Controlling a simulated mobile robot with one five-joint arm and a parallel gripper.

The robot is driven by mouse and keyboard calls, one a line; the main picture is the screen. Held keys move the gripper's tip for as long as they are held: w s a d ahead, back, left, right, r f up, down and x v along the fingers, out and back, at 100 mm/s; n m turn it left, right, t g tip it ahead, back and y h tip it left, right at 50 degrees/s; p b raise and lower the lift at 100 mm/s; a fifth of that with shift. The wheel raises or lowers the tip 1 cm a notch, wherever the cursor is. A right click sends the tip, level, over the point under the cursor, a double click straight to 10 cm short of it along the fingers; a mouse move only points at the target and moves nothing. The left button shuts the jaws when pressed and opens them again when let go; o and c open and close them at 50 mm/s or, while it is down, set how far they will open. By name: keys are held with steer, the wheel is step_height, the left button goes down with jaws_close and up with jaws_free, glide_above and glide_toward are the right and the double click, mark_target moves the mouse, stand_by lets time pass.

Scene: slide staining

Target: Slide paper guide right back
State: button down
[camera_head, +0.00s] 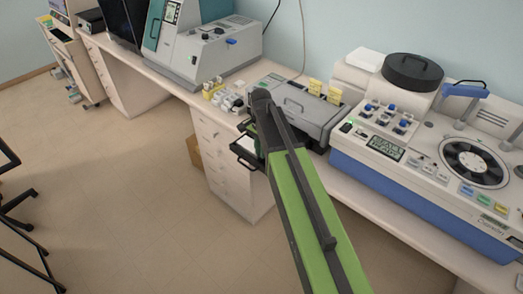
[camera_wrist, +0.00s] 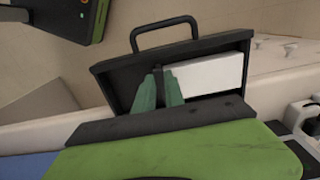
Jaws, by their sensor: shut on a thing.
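The paper guide (camera_wrist: 157,72) is a small dark upright piece in the wrist view, mostly hidden between my fingertips. My gripper (camera_wrist: 158,88) has green fingers and is shut on it. The guide is inside a black paper tray (camera_wrist: 118,78) with a looped handle. White paper (camera_wrist: 212,74) lies in the tray to the right of the guide. In the head view, the pulled-out tray (camera_head: 245,152) shows at the front of the grey printer (camera_head: 318,117). My arm hides the gripper and the guide there.
A blue and white stainer (camera_head: 425,155) stands right of the printer. A large grey and teal machine (camera_head: 205,50) and small items (camera_head: 224,97) stand to the left on the bench. White drawers (camera_head: 225,165) are below.

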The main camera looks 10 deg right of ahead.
steer(key=s+d, duration=0.1)
steer(key=s, duration=0.1)
steer(key=s+d, duration=0.1)
steer(key=shift+s+d, duration=0.35)
steer(key=shift+s, duration=0.05)
steer(key=c, duration=1.4)
jaws_free()
steer(key=shift+w, duration=0.1)
steer(key=shift+r, duration=0.1)
step_height(320, 180, up, 17)
steer(key=p, duration=1.7)
steer(key=shift+r, duration=0.1)
